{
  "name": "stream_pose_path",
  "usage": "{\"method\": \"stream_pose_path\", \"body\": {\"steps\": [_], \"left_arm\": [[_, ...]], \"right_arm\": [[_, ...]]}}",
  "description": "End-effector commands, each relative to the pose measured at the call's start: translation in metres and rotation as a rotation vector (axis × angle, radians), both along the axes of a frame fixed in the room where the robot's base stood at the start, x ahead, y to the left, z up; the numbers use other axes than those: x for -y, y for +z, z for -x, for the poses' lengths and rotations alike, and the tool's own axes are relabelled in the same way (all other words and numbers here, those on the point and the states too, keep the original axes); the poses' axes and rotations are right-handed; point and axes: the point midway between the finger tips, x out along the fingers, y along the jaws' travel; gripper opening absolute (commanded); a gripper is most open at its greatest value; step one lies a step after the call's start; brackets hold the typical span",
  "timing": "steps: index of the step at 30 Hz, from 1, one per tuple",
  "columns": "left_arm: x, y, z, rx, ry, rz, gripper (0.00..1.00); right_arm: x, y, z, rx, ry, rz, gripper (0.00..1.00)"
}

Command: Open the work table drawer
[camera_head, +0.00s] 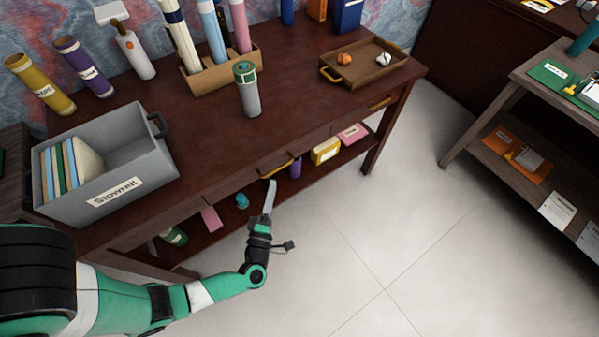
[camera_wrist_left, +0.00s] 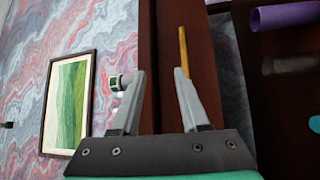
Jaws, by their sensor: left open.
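The dark wooden work table (camera_head: 310,95) has drawers under its top, and they look shut. One drawer has a brass bar handle (camera_head: 276,170) at the middle of the front edge. A second brass handle (camera_head: 380,102) is further right. My left gripper (camera_head: 271,184) is open and empty, just in front of and below the middle handle. In the left wrist view my gripper (camera_wrist_left: 158,72) has its fingers spread, and the brass handle (camera_wrist_left: 183,48) appears just beyond the right fingertip, not between the fingers. Contact cannot be told. My right gripper is not in view.
A grey bin (camera_head: 150,150) with books stands on the table's left. A green-topped bottle (camera_head: 248,95), a wooden tray (camera_head: 388,68) and a holder of tubes (camera_head: 215,78) stand on top. The lower shelf holds small items. The floor (camera_head: 370,240) in front is clear.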

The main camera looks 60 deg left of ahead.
Motion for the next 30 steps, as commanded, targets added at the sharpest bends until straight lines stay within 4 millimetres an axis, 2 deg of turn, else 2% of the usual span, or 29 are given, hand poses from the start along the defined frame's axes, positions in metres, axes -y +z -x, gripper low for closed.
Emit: {"method": "stream_pose_path", "body": {"steps": [1, 4, 10, 14, 24, 30], "left_arm": [[0.000, -0.033, 0.007, -0.019, -0.002, -0.002, 0.45], [0.000, -0.044, 0.010, -0.026, -0.004, -0.003, 0.45], [0.000, -0.040, 0.008, -0.023, -0.005, -0.003, 0.45], [-0.007, -0.040, 0.002, -0.021, -0.001, -0.001, 0.45], [-0.061, -0.031, -0.044, -0.018, 0.001, -0.004, 0.45], [-0.082, -0.026, -0.064, -0.021, -0.003, -0.003, 0.45]], "right_arm": [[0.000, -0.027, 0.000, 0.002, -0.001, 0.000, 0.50], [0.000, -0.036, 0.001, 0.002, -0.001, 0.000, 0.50], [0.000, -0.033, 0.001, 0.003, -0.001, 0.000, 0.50], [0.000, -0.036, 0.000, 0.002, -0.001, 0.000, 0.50], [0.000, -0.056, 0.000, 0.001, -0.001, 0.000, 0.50], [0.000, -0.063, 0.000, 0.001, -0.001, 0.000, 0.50]]}}
